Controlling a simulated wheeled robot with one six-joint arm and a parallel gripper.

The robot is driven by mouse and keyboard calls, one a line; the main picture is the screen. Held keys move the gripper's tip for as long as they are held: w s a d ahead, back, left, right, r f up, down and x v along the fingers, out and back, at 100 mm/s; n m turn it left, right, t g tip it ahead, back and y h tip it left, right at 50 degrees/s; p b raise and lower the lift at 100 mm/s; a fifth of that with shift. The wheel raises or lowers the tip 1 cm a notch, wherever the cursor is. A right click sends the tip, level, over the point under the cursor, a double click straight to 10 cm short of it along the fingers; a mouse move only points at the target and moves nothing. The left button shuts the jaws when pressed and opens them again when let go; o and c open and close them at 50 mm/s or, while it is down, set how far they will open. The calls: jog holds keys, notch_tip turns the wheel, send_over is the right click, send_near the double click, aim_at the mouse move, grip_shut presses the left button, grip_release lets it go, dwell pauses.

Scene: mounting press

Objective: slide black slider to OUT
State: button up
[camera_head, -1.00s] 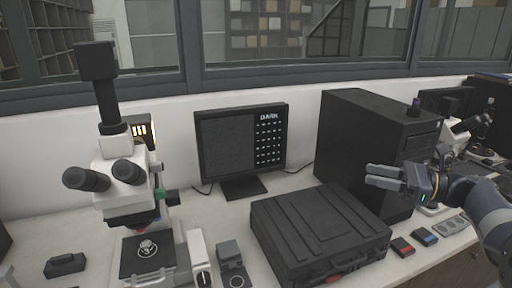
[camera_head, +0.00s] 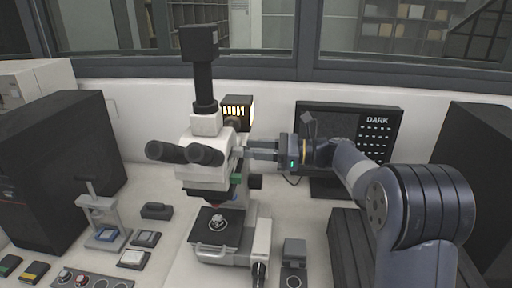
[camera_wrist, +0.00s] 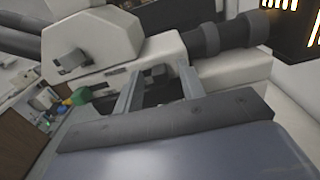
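The microscope (camera_head: 205,165) stands left of centre in the head view, with a black camera tube on top and two black eyepieces. My gripper (camera_head: 250,150) is at the right side of its white head. In the wrist view, my gripper (camera_wrist: 163,72) shows two grey fingers spread apart, their tips close to the white body. A small dark part (camera_wrist: 158,90) shows between the fingers; I cannot tell whether it is the black slider or whether the fingers touch it. No OUT marking is readable.
A monitor reading DARK (camera_head: 350,128) is behind my arm. A black computer case (camera_head: 60,150) and a small press-like stand (camera_head: 102,215) are at left. A black case (camera_head: 350,240) lies at lower right.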

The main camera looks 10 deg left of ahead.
jog(key=shift+s+a, duration=0.1)
jog(key=shift+a, duration=0.1)
jog(key=shift+c, duration=0.6)
grip_shut()
